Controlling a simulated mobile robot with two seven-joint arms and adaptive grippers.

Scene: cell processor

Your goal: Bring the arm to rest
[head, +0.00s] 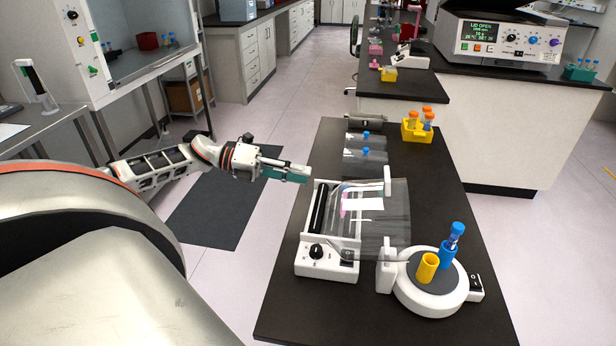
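My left arm (155,167) comes in from the left and reaches over the floor towards the black bench. Its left gripper (306,174) points right, just above the bench's left edge, behind the white device with the dark roller (328,262). The gripper has teal finger pads and is seen from the side, so I cannot tell whether its fingers are apart. I see nothing hanging from it. My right arm and gripper are not in view.
The black bench (285,316) bears a clear bag (385,215) at the roller device. A round white device (428,297) holds a yellow tube holder (427,267) and a blue one with a tube (453,245). A yellow rack (417,131) with orange-capped tubes stands farther back. Open floor lies left.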

